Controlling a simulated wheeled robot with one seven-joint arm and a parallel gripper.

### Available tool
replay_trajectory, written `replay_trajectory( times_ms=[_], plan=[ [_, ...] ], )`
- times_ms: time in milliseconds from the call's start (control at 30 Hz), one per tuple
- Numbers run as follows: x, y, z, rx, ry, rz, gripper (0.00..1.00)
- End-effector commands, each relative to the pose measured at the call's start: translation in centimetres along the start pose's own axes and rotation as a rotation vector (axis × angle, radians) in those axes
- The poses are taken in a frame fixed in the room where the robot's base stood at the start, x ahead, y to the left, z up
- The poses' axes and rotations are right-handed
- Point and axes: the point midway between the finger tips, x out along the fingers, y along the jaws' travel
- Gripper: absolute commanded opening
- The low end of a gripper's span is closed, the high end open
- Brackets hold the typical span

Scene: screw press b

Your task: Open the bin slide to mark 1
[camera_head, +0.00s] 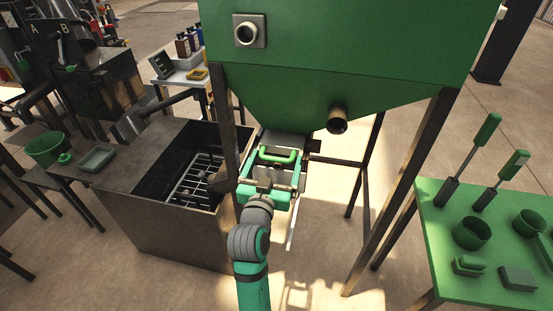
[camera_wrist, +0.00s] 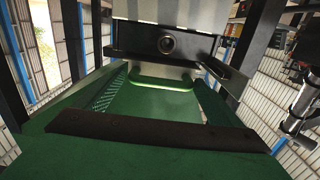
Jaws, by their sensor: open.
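The green bin (camera_head: 345,90) stands on dark legs above the floor, with its sloped underside narrowing downward. Below it is the slide's bright green bar handle (camera_head: 278,155), which also shows in the wrist view (camera_wrist: 165,83). Behind the handle in the wrist view is a dark crossbar with a round fitting (camera_wrist: 166,44). My gripper (camera_head: 276,164) is open in front of the handle. In the wrist view its two fingers reach forward on either side of the handle (camera_wrist: 163,92). I cannot tell whether either finger touches it. No slide marks are readable.
A dark metal box with a grate (camera_head: 195,180) stands close to the left of my arm. A bin leg (camera_head: 228,125) stands near my gripper's left side. A short pipe (camera_head: 337,121) sticks out of the bin. A green tool table (camera_head: 450,260) is at the right.

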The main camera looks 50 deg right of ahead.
Motion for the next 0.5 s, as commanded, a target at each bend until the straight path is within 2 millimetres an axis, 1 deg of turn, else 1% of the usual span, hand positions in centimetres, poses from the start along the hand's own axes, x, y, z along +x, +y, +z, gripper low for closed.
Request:
replay_trajectory(
  times_ms=[300,400,500],
  plan=[
    [-5.9,0.0,0.0,-0.003,0.0,-0.003,0.89],
    [-7.5,0.0,0.0,-0.002,0.0,-0.002,0.89],
    [-8.6,0.0,0.0,-0.002,0.0,0.0,0.89]
  ],
)
